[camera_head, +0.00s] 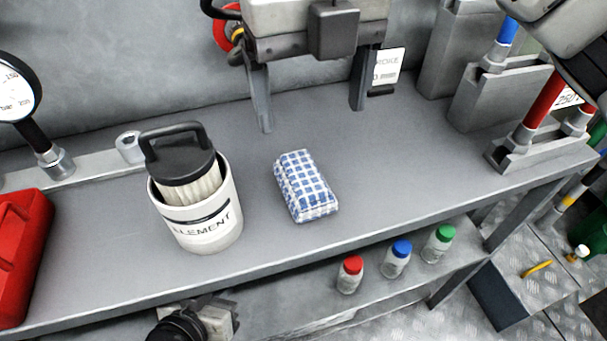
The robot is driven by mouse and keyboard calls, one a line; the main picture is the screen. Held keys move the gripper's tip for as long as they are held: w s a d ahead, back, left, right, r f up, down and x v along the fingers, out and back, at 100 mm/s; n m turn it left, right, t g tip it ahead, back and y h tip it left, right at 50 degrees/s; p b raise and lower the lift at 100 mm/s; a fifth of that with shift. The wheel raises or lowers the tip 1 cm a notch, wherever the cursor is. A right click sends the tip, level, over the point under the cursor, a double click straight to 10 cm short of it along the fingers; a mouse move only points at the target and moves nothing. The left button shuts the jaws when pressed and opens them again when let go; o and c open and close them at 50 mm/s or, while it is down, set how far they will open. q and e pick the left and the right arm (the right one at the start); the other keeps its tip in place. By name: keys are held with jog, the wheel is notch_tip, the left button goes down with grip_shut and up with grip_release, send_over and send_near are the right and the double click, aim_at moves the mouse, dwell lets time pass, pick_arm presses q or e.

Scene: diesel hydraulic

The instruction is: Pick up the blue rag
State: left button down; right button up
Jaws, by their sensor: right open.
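The blue rag (305,186) is a folded blue-and-white checked cloth. It lies flat on the grey bench top (380,190), right of the white canister. My right gripper (312,119) is at the top centre, with its two fingers wide apart and pointing down. It is open and empty. In the picture its fingertips are above the rag and apart from it; the exact height over the bench cannot be told. I cannot make out my left gripper.
A white canister (212,228) labelled ELEMENT holds a black-handled filter. A red can (20,255) and a pressure gauge (14,88) are at the left. A cylinder stand (545,148) is at the right. Small capped bottles (396,262) stand on the lower shelf.

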aim_at(308, 181)
notch_tip(308, 181, down, 9)
jog(key=shift+r, duration=0.1)
jog(key=shift+w+a+f, duration=0.1)
jog(key=shift+f, duration=1.25)
jog(key=shift+w+a+f, duration=0.1)
jog(key=shift+f, duration=1.25)
jog(key=c, duration=1.1)
